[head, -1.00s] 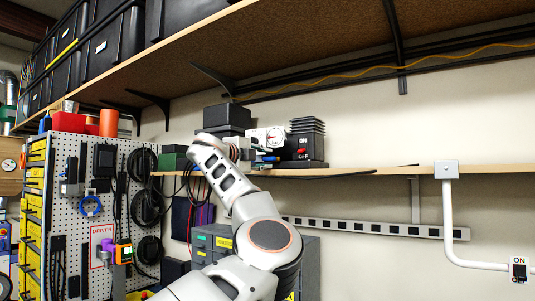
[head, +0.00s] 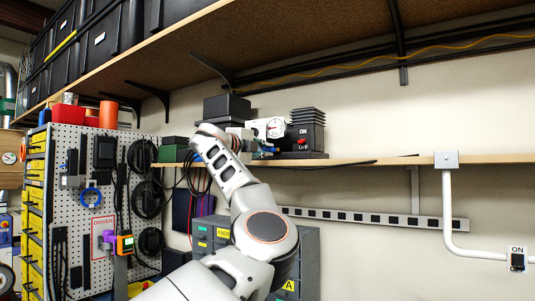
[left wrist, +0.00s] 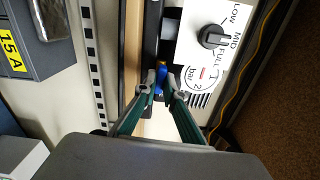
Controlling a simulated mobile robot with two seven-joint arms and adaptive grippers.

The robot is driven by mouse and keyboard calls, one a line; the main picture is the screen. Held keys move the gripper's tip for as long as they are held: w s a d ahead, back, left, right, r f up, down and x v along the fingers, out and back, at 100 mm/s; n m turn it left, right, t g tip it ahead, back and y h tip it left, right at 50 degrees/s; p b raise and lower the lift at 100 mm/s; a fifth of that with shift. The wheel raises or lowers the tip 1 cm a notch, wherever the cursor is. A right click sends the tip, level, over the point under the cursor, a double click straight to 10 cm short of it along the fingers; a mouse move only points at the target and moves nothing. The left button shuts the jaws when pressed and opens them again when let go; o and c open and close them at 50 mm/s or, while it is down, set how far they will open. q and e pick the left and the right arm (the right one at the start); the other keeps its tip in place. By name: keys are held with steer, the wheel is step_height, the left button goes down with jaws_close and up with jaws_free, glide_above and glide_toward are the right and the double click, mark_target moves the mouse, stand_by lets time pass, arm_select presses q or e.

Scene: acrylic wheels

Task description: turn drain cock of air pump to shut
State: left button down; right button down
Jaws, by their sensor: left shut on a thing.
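The air pump (head: 305,134) stands on the wooden wall shelf in the head view. It has a dark body with ON/OFF marks, a red switch and a round gauge (head: 276,128). In the left wrist view its white panel (left wrist: 183,50) shows a black knob (left wrist: 212,37) marked LOW, MID and FULL. The blue drain cock (left wrist: 159,79) is below the panel, between the tips of my left gripper (left wrist: 163,86), which is shut on it. The fingers hide part of the cock, so its exact angle is unclear. My right gripper is out of view.
The shelf (head: 400,161) runs along the wall under the pump. Black boxes (head: 227,108) stand left of the pump. A pegboard (head: 75,215) with hanging tools and cables is at left. Grey drawers (head: 310,250) stand below. A long upper shelf (head: 330,45) hangs above.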

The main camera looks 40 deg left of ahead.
arm_select(q)
steer(key=shift+f+m+b, duration=0.1)
steer(key=shift+m+b, duration=1.25)
steer(key=shift+m, duration=0.35)
steer(key=m+b, duration=0.2)
steer(key=shift+f+m, duration=0.1)
steer(key=shift+m, duration=0.2)
steer(key=shift+m+b, duration=0.35)
steer(key=shift+m, duration=0.55)
